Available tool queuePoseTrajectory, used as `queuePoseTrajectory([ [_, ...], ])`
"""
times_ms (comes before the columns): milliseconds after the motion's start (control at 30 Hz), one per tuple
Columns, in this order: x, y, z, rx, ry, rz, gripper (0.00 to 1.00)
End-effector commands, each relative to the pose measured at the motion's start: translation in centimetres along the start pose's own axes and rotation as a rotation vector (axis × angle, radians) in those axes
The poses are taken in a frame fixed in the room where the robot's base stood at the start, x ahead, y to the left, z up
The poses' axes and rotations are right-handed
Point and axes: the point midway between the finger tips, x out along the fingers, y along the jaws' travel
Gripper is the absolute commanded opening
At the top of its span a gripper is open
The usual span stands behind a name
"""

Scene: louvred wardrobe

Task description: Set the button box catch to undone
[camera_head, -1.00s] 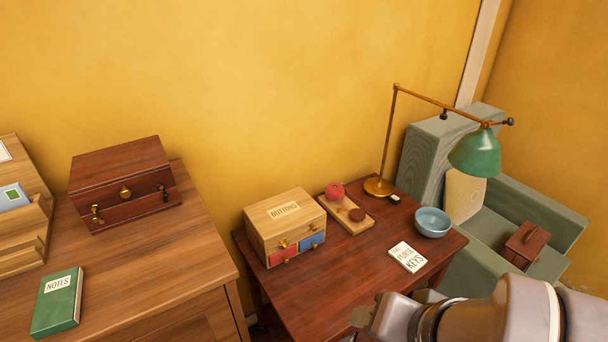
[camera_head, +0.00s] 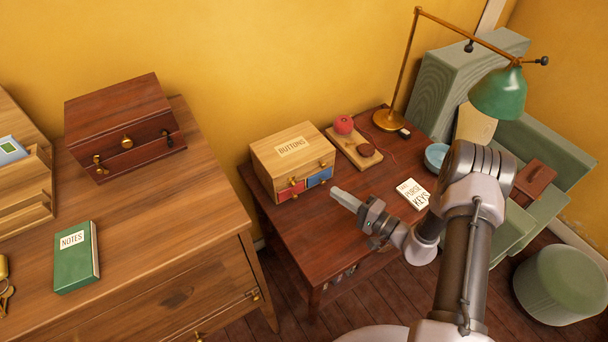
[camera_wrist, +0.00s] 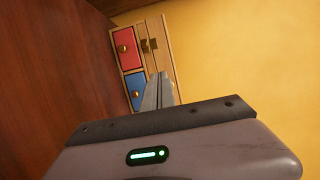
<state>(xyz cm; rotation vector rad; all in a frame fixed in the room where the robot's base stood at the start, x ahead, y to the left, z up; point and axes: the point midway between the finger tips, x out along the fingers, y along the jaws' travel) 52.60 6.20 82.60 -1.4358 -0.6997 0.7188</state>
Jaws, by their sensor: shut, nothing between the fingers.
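The button box (camera_head: 292,160) is a light wooden box with a "BUTTONS" label on its lid. It stands on the dark red side table, with a red drawer (camera_head: 290,190) and a blue drawer (camera_head: 319,177) in its front. Small brass fittings show on the front above the drawers; the catch (camera_wrist: 149,44) seems to be the brass piece there, and its setting is too small to tell. My gripper (camera_head: 343,199) is shut and empty, in front of the box to its right, apart from it. In the wrist view its fingers (camera_wrist: 160,92) point toward the box front and hide part of it.
A tray (camera_head: 345,143) with a red ball-like thing and a brown round thing lies right of the box. The table (camera_head: 305,230) is clear before the box.

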Motion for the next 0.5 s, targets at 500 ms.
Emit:
queuePoseTrajectory([
  [500, -0.3, 2.5, -0.7, -0.020, 0.072, -0.004, 0.00],
])
